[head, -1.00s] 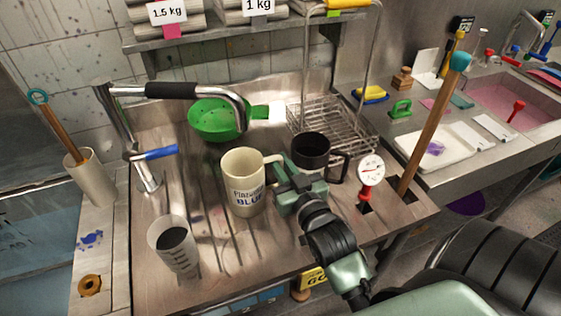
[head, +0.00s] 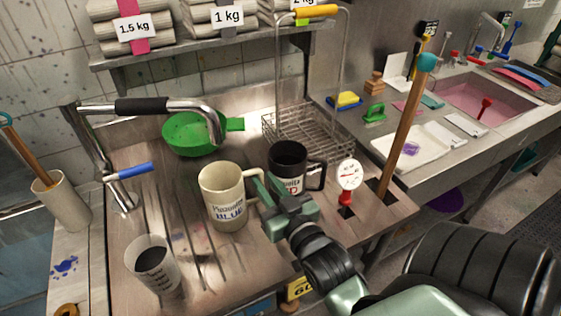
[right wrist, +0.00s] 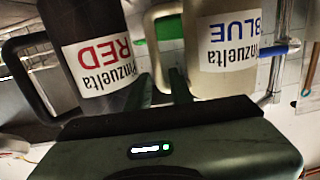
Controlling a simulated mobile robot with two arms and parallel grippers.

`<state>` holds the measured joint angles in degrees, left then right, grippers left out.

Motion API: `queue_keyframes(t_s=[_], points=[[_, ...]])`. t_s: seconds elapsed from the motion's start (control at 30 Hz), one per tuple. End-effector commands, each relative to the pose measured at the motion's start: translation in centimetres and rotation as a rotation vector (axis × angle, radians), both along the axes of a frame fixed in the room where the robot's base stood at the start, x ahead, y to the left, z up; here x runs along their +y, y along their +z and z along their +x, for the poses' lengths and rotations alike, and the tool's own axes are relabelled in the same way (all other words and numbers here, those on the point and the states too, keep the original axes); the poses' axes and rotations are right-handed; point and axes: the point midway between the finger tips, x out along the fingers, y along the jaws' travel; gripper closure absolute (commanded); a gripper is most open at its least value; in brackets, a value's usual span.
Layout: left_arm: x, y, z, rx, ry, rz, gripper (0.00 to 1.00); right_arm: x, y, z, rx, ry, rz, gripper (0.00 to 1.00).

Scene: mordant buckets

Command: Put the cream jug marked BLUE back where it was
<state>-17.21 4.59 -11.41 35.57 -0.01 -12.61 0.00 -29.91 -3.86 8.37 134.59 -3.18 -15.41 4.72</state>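The cream jug marked BLUE (head: 224,197) stands upright over the ribbed metal drainboard, its handle toward the right. It also shows upside down in the right wrist view (right wrist: 222,82). My right gripper (head: 262,192) is at its handle, and the fingers (right wrist: 163,84) appear closed around the handle, which is partly hidden. Whether the jug's base touches the drainboard is not clear. A black jug (head: 287,158), marked RED in the right wrist view (right wrist: 85,45), stands just behind and to the right, close to the gripper. My left gripper is not in view.
A measuring beaker with dark contents (head: 153,266) stands at front left. A green strainer (head: 190,136) and wire basket (head: 310,130) are behind. A round dial gauge (head: 349,175) and wooden-handled tool (head: 402,130) rise on the right. A curved tap (head: 150,107) overhangs the left.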

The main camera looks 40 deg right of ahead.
Motion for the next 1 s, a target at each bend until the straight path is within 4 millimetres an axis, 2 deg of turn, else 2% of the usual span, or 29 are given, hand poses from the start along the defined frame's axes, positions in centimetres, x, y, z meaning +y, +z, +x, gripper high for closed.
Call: queue_keyframes(t_s=[0.03,0.2,0.4,0.6,1.0], points=[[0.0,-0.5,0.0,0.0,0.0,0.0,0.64,0.2,-0.4,-1.2,0.006,-0.001,0.002,0.79],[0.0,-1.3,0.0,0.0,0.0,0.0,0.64,0.8,-0.3,-4.4,0.005,0.0,0.002,0.79],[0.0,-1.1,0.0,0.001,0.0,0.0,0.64,1.2,0.0,-6.8,0.004,-0.001,0.002,0.79],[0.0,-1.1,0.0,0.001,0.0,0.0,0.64,1.4,0.1,-7.8,0.001,-0.001,0.0,0.79],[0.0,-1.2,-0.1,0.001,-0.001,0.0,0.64,1.4,0.2,-7.8,0.0,-0.001,0.001,0.79]])
